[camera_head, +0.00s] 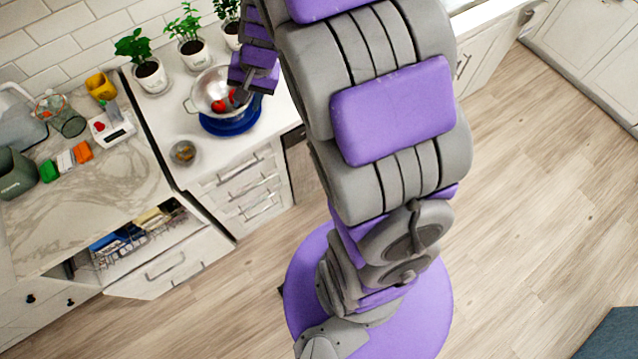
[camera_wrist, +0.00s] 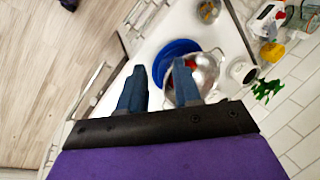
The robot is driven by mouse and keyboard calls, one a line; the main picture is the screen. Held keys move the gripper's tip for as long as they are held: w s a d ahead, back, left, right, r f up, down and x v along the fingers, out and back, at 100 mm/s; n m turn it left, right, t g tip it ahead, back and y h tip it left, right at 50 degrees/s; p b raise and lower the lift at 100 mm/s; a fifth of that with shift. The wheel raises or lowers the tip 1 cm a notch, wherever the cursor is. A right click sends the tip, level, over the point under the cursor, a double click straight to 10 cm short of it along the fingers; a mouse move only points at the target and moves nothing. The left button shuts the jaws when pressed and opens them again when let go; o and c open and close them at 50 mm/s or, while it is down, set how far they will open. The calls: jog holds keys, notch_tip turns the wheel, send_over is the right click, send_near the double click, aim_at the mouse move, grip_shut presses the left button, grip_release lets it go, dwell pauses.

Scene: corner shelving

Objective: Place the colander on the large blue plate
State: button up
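The metal colander (camera_head: 207,85) has side handles and red things inside. It sits over the large blue plate (camera_head: 232,129) on the white counter, set toward the plate's back left, with the blue rim showing in front. I cannot tell whether it rests fully on the plate. My gripper (camera_head: 240,97) is at the colander's right side in the head view. In the wrist view my gripper (camera_wrist: 158,85) has its two fingers apart, one over the colander (camera_wrist: 208,67) and one outside it. The blue plate (camera_wrist: 172,54) shows beyond the fingers. I see nothing clamped between them.
Potted plants (camera_head: 151,76) stand behind the colander along the tiled wall. A small bowl (camera_head: 183,153) is at the counter's front left. The marble counter (camera_head: 100,195) at left holds a scale (camera_head: 112,124), a yellow mug (camera_head: 101,87) and blocks. A drawer rack (camera_head: 130,240) is open below.

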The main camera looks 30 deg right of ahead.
jog(key=s+r+n+g+h, duration=0.1)
jog(key=s+r+n+g, duration=0.1)
jog(key=s, duration=1.3)
jog(key=s+a+r+n+g+h, duration=0.1)
jog(key=s+r+n, duration=0.3)
jog(key=s, duration=1.1)
jog(key=shift+s+n+g+h, duration=0.2)
jog(key=shift+n+g+h, duration=0.4)
notch_tip(320, 180, down, 8)
jog(key=b, duration=0.7)
jog(key=shift+b, duration=0.4)
jog(key=shift+w+r, duration=0.1)
